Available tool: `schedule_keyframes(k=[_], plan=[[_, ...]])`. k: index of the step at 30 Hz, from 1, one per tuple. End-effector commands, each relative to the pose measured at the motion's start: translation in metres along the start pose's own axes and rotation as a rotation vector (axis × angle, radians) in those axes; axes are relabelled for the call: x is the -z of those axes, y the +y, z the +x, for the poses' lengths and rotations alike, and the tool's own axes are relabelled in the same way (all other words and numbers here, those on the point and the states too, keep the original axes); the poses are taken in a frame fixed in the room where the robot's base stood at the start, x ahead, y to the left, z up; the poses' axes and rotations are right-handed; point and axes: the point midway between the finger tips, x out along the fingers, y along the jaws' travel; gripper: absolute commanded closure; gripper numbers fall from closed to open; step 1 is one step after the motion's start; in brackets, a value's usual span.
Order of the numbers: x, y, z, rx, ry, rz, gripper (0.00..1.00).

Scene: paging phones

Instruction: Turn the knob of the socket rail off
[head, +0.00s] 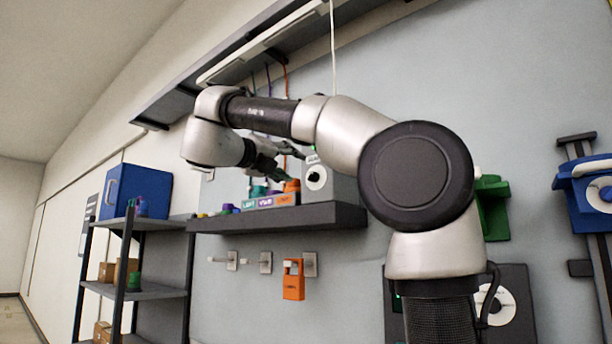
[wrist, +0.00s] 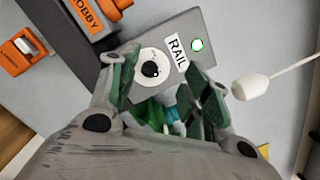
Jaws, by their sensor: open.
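The grey RAIL box (wrist: 205,22) carries a black knob (wrist: 151,69) on a white round dial. A lit green lamp (wrist: 198,44) sits beside its RAIL label. In the head view the box (head: 345,187) stands on the dark wall shelf, and its knob (head: 315,177) faces out. In the head view my gripper (head: 285,165) is just left of the box. I cannot tell if the fingers touch the box.
Orange, purple and teal labelled blocks (head: 263,201) stand on the shelf (head: 280,218) left of the box. A white pull-cord end (wrist: 252,86) hangs close to the right finger in the wrist view. A blue bin (head: 135,190) is at left.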

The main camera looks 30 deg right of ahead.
Motion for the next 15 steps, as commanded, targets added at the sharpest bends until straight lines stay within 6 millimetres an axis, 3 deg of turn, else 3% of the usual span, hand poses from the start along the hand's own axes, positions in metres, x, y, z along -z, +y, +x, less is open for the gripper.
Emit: schedule_keyframes(k=[5, 15], plan=[[0.015, 0.006, -0.007, -0.031, 0.113, 0.036, 0.52], [0.022, 0.007, 0.047, -0.029, 0.118, 0.035, 0.52]])
